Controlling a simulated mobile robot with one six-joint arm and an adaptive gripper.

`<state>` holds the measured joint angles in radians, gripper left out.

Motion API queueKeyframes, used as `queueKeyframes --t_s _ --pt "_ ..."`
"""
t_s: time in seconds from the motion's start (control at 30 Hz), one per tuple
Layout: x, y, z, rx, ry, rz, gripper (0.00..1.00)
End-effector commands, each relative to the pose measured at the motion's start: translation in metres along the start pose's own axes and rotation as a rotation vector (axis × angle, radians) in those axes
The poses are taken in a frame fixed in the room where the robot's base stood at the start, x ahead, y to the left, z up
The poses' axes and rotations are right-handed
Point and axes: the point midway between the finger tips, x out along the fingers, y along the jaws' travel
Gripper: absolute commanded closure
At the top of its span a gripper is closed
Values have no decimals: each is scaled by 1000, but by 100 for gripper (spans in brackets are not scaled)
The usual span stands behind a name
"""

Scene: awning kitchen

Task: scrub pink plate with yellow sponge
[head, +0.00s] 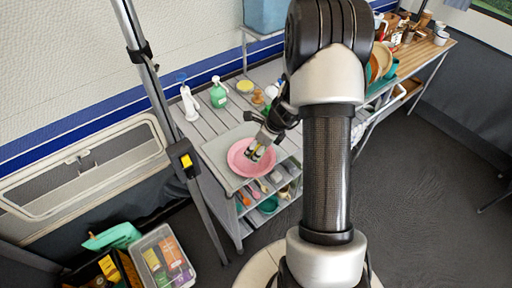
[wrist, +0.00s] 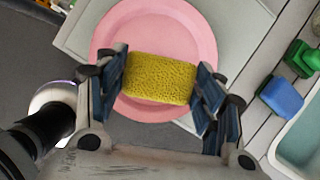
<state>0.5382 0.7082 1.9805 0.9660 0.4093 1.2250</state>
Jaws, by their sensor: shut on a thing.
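The pink plate (head: 238,163) lies on a light grey board on the slatted table in the head view. It also fills the upper middle of the wrist view (wrist: 158,27). The yellow sponge (wrist: 160,78) is held between the two fingers of my gripper (wrist: 163,82), over the plate. In the head view my gripper (head: 255,152) is above the plate, and the sponge is hardly visible there. I cannot tell whether the sponge touches the plate.
A green bottle (head: 218,93) and a white spray bottle (head: 188,103) stand behind the plate. A blue sponge (wrist: 281,97) and a green brush-like item (wrist: 301,58) lie right in the wrist view. A pole (head: 170,120) rises left of the table. Crates (head: 163,262) stand on the floor.

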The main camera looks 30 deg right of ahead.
Motion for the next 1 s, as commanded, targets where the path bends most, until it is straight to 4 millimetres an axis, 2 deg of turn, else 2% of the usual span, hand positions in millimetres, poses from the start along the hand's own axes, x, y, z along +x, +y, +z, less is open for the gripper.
queueKeyframes --t_s 0.03,0.4,1.0 --pt "-8 0 3 -1 0 0 60" --pt "-39 -1 10 -11 0 5 60" --pt "-41 -1 10 -12 0 5 60"
